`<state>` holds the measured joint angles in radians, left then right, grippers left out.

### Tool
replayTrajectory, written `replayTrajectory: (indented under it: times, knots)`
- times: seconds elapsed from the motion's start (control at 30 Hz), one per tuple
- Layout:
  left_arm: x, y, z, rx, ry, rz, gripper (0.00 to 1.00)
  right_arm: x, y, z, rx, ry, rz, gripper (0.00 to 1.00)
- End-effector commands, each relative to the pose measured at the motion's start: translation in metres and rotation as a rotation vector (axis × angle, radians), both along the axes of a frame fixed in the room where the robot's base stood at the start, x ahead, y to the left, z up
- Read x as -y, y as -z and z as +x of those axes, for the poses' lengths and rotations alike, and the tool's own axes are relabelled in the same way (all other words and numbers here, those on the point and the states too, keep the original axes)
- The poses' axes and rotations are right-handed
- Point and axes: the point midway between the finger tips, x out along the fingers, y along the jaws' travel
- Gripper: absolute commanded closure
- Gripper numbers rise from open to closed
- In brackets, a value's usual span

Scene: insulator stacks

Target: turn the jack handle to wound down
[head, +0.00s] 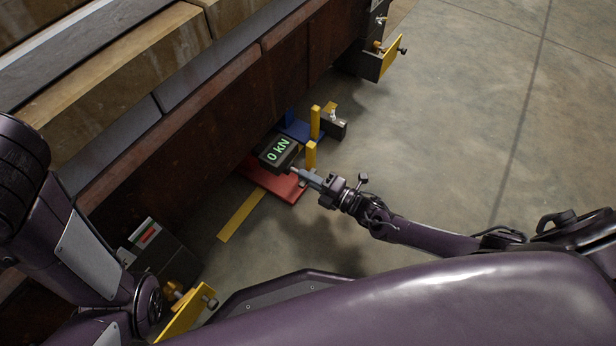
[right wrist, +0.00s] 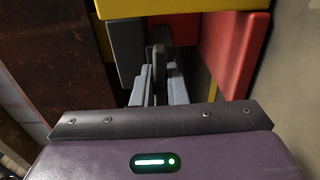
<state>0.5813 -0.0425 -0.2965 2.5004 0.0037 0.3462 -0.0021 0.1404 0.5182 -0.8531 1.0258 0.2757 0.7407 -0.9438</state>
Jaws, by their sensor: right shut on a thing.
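The jack unit is a dark box with a green "0 kN" display (head: 278,153), above a red base plate (head: 270,182) beside the rust-brown beam. My right gripper (head: 302,174) reaches in from the right and is shut on the jack handle at the box's near side. The handle is mostly hidden by the fingers in the head view. In the right wrist view the grey fingers (right wrist: 157,88) close around a thin grey piece between dark and red parts. Its turn angle cannot be told. My left arm shows at the left; its gripper is out of view.
Yellow posts (head: 310,155) stand close to my right gripper, with a blue plate (head: 296,129) behind. A yellow strip (head: 240,216) lies on the floor. The brown beam (head: 200,130) walls off the left. A yellow bracket (head: 391,56) stands farther back. Floor at right is clear.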

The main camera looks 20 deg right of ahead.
Motion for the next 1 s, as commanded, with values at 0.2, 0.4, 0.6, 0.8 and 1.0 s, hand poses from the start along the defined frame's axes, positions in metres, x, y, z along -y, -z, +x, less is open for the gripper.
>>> replayTrajectory:
  times: [0.2,0.4,0.6,0.8,1.0]
  knots:
    - [0.0,0.0001,-0.0001,0.0,0.0,0.0,0.64,0.0005,0.001,-0.0003,-0.002,0.0,-0.003,1.0]
    - [-0.0001,0.0001,-0.0002,0.0,0.0,0.0,0.64,0.0005,0.001,-0.0003,-0.001,0.0,-0.003,1.0]
    - [-0.0001,0.0001,-0.0002,0.0,0.0,0.0,0.64,0.0006,0.001,-0.0003,-0.002,0.0,-0.003,1.0]
    - [-0.0001,0.0001,-0.0003,0.001,0.0,0.0,0.64,0.0006,0.0009,-0.0003,-0.001,0.0,-0.002,0.74]
    - [-0.0001,0.0001,-0.0003,0.001,0.0,0.0,0.64,0.0003,0.0004,-0.0001,0.0,0.0,-0.001,0.66]
